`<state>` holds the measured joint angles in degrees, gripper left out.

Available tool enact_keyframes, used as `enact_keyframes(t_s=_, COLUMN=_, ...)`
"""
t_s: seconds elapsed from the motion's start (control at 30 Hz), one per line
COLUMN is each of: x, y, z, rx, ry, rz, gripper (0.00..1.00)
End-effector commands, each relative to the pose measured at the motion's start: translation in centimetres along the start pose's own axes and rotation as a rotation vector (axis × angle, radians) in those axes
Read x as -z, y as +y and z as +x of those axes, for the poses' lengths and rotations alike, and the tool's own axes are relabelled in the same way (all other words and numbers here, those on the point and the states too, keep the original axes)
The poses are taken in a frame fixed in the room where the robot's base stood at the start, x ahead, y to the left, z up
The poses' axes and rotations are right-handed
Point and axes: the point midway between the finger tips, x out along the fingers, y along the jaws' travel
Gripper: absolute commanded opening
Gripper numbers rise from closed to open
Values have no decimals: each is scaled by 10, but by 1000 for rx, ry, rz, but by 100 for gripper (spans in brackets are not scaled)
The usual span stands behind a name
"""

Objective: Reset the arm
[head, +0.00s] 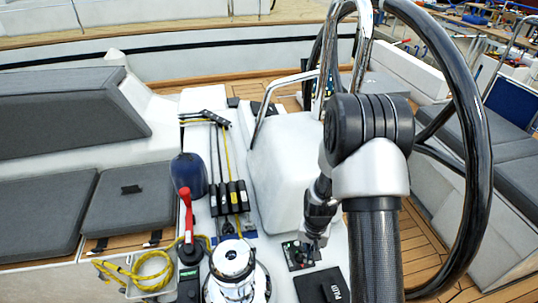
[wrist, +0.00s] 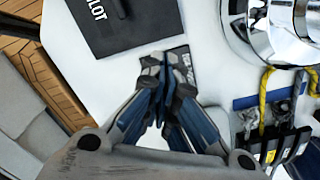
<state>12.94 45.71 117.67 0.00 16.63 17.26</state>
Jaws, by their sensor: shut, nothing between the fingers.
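My arm reaches down at the right of the head view. My gripper (head: 313,240) is over the white cockpit moulding, close to a small dark switch panel (head: 300,257). In the wrist view my gripper (wrist: 165,85) is shut with its blue-grey fingers together and nothing between them. The fingers hide much of the small panel (wrist: 180,55) there. I cannot tell whether the fingertips touch the panel.
A black PILOT panel (head: 322,287) lies beside the small panel. A chrome winch (head: 233,262), a red-handled lever (head: 187,215) and rope clutches (head: 230,195) stand to the left. A large black steering wheel (head: 472,130) rises close on the right. Grey cushions (head: 130,205) lie far left.

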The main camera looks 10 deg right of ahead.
Motion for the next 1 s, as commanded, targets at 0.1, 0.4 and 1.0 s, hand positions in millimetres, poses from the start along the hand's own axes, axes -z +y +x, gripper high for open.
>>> enact_keyframes(t_s=0.1, x=1, y=-1, z=-4, rx=1, ry=4, rz=-3, gripper=0)
enact_keyframes(t_s=0.4, x=-4, y=-19, z=-115, rx=28, ry=92, rz=-107, gripper=0)
enact_keyframes(t_s=1.0, x=-143, y=-7, z=-322, rx=88, ry=318, rz=-408, gripper=0)
